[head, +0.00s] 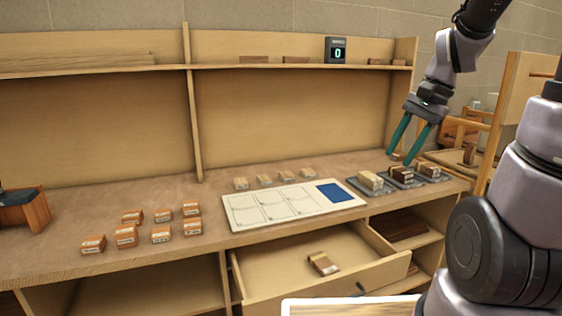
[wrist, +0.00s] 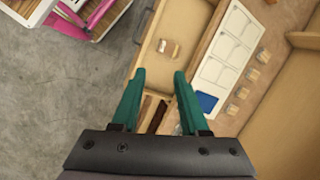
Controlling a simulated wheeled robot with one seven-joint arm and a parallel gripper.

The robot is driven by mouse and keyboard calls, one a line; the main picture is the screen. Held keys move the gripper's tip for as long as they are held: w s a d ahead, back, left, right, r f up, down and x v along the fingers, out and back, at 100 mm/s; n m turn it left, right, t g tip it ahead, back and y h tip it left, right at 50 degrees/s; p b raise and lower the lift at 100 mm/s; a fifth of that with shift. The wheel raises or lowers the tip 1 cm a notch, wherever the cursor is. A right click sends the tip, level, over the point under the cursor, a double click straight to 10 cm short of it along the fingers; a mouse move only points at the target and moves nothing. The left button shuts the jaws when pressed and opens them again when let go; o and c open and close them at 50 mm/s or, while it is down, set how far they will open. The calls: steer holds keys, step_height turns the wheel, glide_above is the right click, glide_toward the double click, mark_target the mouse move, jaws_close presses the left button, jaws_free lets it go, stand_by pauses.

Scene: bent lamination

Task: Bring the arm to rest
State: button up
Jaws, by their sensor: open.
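My gripper (head: 410,150) has two teal fingers. In the head view it hangs at the upper right, in front of the shelf's right end and above the dark trays at the right of the bench. The fingers are apart with nothing between them. In the wrist view my gripper (wrist: 160,78) is also open and empty, with the open drawer and the bench seen below it. My arm reaches in from the right side of the head view.
The bench (head: 75,210) carries several orange-brown blocks (head: 125,235), a white board (head: 285,215) with a blue patch, and dark trays (head: 372,190) with blocks. A drawer (head: 290,282) stands open with one block (head: 323,263) inside. A display (head: 336,50) reads 0 on the shelf.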

steer(key=s+a+r+n+t+h, duration=0.1)
steer(key=s+r+n+t, duration=0.4)
steer(key=r, duration=0.6)
steer(key=shift+s+a+n+t+h, duration=0.4)
steer(key=shift+s+a+t, duration=0.1)
steer(key=shift+s+a, duration=0.3)
